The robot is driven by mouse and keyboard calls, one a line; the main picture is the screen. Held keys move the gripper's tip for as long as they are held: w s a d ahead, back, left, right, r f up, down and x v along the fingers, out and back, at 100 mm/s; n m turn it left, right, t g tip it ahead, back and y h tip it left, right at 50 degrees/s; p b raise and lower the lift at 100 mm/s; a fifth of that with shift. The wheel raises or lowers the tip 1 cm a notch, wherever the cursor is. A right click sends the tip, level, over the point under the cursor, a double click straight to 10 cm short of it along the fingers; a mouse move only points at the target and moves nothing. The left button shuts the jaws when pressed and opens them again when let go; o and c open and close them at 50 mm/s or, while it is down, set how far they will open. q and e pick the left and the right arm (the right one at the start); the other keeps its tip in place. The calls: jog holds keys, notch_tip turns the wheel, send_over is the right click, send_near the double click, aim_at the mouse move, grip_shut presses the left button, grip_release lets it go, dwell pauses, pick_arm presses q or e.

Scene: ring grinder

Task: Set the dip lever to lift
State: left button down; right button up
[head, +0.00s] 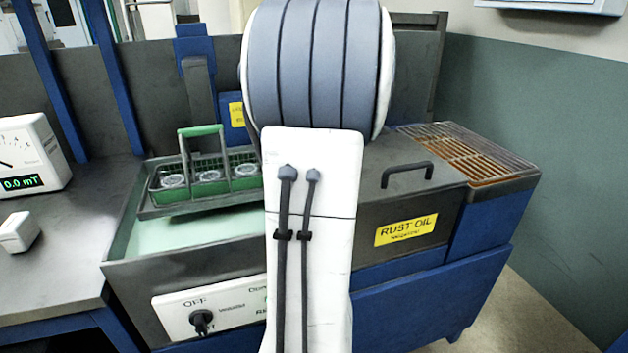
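A green-handled basket (207,172) with several rings in it sits on a tray over a tank (115,252) of pale green liquid. A blue post (194,48) with a dark grey upright bar (201,100) stands behind the basket. I cannot tell whether this bar is the dip lever. A yellow label (237,114) beside it is partly hidden. A white panel (235,312) on the tank front has a black knob (201,321) marked OFF above; its right part is hidden. One of my arms blocks the middle of the view. Neither gripper is in view.
A closed grey lid (405,178) with a black handle is right of my arm, above a RUST OIL label (405,229). A rusty grate (470,152) lies at the right. A meter reading 0.0 mT (30,158) and a small white block (18,232) sit on the left bench.

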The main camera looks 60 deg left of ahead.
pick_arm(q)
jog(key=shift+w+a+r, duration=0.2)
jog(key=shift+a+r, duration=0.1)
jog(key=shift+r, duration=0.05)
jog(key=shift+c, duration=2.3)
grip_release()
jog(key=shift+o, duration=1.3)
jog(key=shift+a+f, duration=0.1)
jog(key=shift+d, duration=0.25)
